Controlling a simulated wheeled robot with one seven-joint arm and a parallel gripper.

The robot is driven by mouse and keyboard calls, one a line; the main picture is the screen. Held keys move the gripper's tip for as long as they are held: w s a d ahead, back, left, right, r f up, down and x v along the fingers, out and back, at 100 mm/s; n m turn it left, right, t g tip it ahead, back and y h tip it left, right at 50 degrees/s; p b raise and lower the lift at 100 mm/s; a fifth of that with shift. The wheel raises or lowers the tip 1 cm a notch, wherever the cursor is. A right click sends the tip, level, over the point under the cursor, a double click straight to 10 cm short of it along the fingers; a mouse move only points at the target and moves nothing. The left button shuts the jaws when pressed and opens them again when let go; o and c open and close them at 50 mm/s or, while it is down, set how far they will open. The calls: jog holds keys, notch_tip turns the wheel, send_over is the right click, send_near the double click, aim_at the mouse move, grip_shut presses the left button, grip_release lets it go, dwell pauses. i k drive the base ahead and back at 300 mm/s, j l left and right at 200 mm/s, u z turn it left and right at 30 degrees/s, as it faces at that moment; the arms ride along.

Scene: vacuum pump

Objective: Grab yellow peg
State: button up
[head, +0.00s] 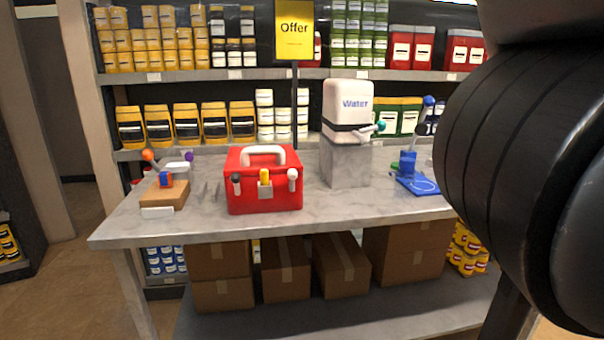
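A small yellow peg (265,176) stands upright at the front middle of a red toolbox (262,202) with a white handle. It sits just above a grey latch-like plate on the box's front. The toolbox rests on a grey marble-look table (330,219). A dark knob is at the box's left front and a white one at its right front. My black arm fills the right side of the head view. My gripper is not in view, and nothing is seen touching the peg.
A white water dispenser (347,108) stands on a grey block (347,166) right of the toolbox. A wooden block (165,194) with small coloured parts lies left. A blue cup (407,164) and blue mat (417,185) lie right. An Offer sign (294,32) rises behind the toolbox.

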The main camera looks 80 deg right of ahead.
aim_at(264, 172)
jog(key=z, duration=1.45)
jog(key=l+u, duration=0.2)
jog(key=u, duration=0.25)
jog(key=l+u, duration=0.15)
jog(key=u, duration=0.3)
jog(key=k+l+u, duration=0.1)
jog(key=u, duration=0.35)
jog(key=l+u, duration=0.2)
jog(key=u, duration=0.2)
jog(key=k+l, duration=0.45)
